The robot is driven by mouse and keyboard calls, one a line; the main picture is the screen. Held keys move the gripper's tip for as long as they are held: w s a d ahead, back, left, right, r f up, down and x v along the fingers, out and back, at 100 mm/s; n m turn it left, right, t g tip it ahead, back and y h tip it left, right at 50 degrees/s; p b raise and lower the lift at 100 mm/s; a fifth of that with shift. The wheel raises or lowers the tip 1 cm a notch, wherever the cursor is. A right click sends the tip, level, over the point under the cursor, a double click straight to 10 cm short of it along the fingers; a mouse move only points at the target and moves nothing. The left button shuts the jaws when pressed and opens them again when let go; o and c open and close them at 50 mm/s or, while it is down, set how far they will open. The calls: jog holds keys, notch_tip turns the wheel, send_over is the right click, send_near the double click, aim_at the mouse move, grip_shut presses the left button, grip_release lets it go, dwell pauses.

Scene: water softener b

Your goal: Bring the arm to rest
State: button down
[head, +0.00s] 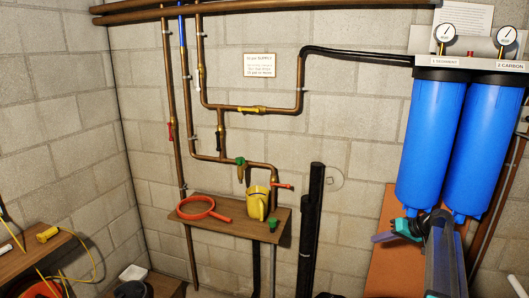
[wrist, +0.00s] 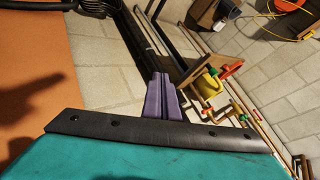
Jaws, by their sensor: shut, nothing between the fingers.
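My gripper (head: 378,238) is in the lower right of the head view, in front of the orange-brown board and just below the blue filter housings. Its purple fingers point left. In the wrist view my gripper (wrist: 160,80) shows its two purple fingers side by side and touching, with nothing between them. My arm rises from the bottom right edge of the head view behind it. I cannot tell whether the arm is moving.
Two blue filter housings (head: 433,130) hang above my gripper, close to it. An orange-brown board (head: 385,265) is behind it. Dark vertical pipes (head: 312,225) stand to its left. A wooden shelf (head: 236,237) carries a red ring-shaped tool (head: 204,217) and a yellow device (head: 258,203).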

jog(key=s+a+f+g, duration=0.2)
jog(key=s+a+f, duration=0.2)
jog(key=a+f, duration=0.6)
jog(key=s+a+f+g, duration=0.2)
jog(key=s+a+f, duration=0.2)
jog(key=a+f, duration=0.55)
jog(key=s+a+f+n+g, duration=0.1)
jog(key=s+a+f+g, duration=0.1)
jog(key=s+a+f, duration=0.45)
jog(key=s+a+f+g, duration=0.2)
jog(key=s+a+f, duration=0.1)
jog(key=s+f, duration=0.5)
jog(key=s+a+f+g+h, duration=0.1)
jog(key=s+f, duration=0.2)
jog(key=s, duration=0.4)
jog(key=s+a+f+n+g+h, duration=0.1)
jog(key=s+a+f, duration=0.1)
jog(key=s+f, duration=0.3)
jog(key=s+a+f+g+h, duration=0.1)
jog(key=s+f, duration=0.1)
jog(key=s, duration=0.6)
jog(key=s+d+m+g+h, duration=0.1)
jog(key=s+d+h, duration=0.2)
jog(key=s+d, duration=0.3)
jog(key=shift+s+f+m+h+b, duration=0.3)
jog(key=shift+s, duration=2)
